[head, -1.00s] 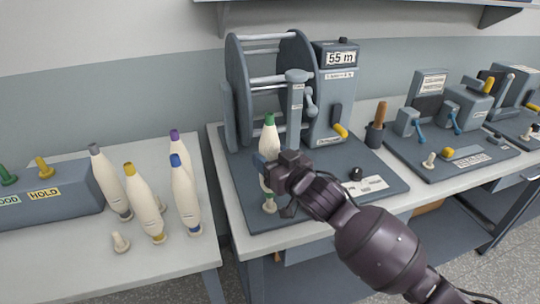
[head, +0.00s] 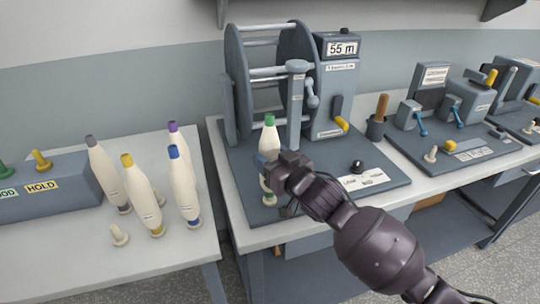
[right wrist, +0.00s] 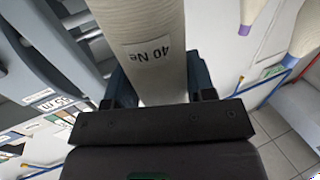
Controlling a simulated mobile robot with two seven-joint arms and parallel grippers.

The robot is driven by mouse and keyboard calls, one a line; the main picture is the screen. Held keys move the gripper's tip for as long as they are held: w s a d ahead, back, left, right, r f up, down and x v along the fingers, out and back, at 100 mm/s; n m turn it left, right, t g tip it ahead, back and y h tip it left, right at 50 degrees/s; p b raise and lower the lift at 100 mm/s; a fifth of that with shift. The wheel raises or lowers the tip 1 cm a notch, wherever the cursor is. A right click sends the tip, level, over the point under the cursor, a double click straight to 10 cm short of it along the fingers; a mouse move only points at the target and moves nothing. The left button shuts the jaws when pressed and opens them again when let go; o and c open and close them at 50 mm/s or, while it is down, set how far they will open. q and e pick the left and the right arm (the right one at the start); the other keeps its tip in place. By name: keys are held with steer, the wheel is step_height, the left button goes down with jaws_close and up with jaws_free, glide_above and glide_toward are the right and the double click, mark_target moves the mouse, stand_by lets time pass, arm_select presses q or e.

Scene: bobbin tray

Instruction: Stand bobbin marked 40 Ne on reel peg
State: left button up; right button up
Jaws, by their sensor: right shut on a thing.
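The bobbin marked 40 Ne (right wrist: 150,55) is cream with a green tip (head: 269,120). My right gripper (head: 268,160) is shut around its middle and holds it upright at the front left of the reel base (head: 237,178). The label "40 Ne" shows upside down in the right wrist view, just beyond the gripper. The cream reel peg (head: 269,200) shows directly under the bobbin's lower end. I cannot tell whether the bobbin rests fully on it. My left gripper is not in view.
Bobbins with grey (head: 105,170), yellow (head: 140,190), purple (head: 176,150) and blue (head: 184,185) tips stand on the left table near an empty peg (head: 119,235). The reel's crank post (head: 296,105) rises close behind the held bobbin. A black knob (head: 357,166) sits to its right.

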steer(key=shift+f+b, duration=0.35)
steer(key=shift+f, duration=0.5)
steer(key=o, duration=1)
steer(key=shift+o, duration=0.2)
steer(key=v, duration=1.1)
steer(key=shift+w, duration=0.1)
